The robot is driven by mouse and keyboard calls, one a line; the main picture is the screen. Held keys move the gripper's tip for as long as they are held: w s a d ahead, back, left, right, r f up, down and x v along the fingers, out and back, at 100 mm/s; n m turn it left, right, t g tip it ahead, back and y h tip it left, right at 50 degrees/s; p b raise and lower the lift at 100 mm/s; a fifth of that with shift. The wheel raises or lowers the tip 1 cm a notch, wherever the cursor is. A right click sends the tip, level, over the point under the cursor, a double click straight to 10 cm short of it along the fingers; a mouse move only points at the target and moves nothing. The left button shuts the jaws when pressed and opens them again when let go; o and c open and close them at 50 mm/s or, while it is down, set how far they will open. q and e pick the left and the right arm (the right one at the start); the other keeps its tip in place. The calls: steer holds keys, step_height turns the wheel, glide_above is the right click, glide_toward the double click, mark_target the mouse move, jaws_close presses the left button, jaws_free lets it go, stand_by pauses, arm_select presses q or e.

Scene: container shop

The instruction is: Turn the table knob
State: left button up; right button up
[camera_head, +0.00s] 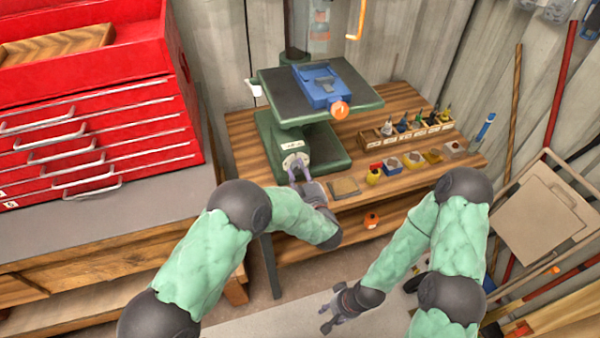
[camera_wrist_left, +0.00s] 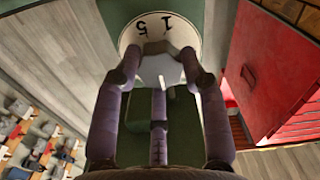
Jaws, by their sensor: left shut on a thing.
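The table knob (camera_wrist_left: 163,68) is a grey knob in front of a round white dial (camera_wrist_left: 185,32) marked with numbers, of which 5 and 1 show. The dial is on the front of the green drill press (camera_head: 325,150) in the head view. My left gripper (camera_head: 300,172) is at the dial; in the left wrist view its purple fingers (camera_wrist_left: 162,72) are shut on the knob, one on each side. The gripper hides part of the knob in the head view. My right gripper (camera_head: 325,318) hangs low at the bottom centre, open and empty, away from the bench.
A blue vise (camera_head: 322,85) with an orange knob sits on the press table. Small containers (camera_head: 412,160) and a rack of bottles (camera_head: 405,132) stand to the right on the wooden bench (camera_head: 245,125). A red tool chest (camera_head: 95,135) stands at the left.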

arm_select(q)
steer(key=o, duration=1.1)
steer(key=shift+f, duration=0.25)
steer(key=shift+o, duration=0.2)
steer(key=shift+d+r, duration=0.1)
steer(key=v, duration=1.2)
